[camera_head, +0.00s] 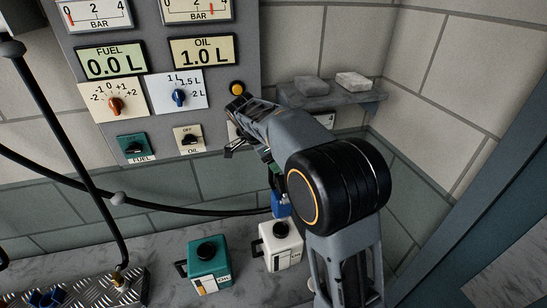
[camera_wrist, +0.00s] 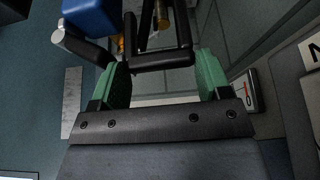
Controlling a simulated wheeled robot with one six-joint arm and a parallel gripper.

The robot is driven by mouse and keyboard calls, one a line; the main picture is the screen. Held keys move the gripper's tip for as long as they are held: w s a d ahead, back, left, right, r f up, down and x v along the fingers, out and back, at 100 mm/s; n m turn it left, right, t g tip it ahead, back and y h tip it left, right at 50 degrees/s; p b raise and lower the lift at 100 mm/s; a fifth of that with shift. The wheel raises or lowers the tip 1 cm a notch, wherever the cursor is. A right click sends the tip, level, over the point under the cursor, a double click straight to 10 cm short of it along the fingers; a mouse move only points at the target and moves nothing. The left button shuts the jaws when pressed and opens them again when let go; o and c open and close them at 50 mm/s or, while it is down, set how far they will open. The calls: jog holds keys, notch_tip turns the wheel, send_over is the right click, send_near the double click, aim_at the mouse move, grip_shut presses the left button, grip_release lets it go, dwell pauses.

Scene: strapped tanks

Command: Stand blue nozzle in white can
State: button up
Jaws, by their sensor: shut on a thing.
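The blue nozzle (camera_head: 281,204) is just above the black mouth of the white can (camera_head: 282,252); I cannot tell whether its tip is inside. In the wrist view, the blue nozzle (camera_wrist: 90,17) shows at the upper left, with a black bar and brass parts beside it. My gripper (camera_wrist: 164,73) has green pads on either side of the black bar, shut on the nozzle. In the head view my arm largely hides the gripper. The white can stands upright on the grey ledge.
A teal can (camera_head: 209,265) stands left of the white can. A black hose (camera_head: 170,208) sags along the wall towards the nozzle. A panel (camera_head: 150,60) reads fuel 0.0 L and oil 1.0 L. A small shelf (camera_head: 330,97) is on the wall; a ribbed metal plate (camera_head: 90,285) lies left.

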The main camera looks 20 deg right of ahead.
aim_at(272, 177)
jog(key=shift+f+b, duration=2.1)
jog(key=shift+f, duration=0.45)
jog(key=shift+f+b, duration=1.3)
jog(key=shift+b, duration=0.2)
dwell(0.4)
jog(key=o, duration=1.7)
jog(key=shift+o, duration=0.2)
jog(key=shift+f, duration=0.1)
jog(key=v, duration=1.4)
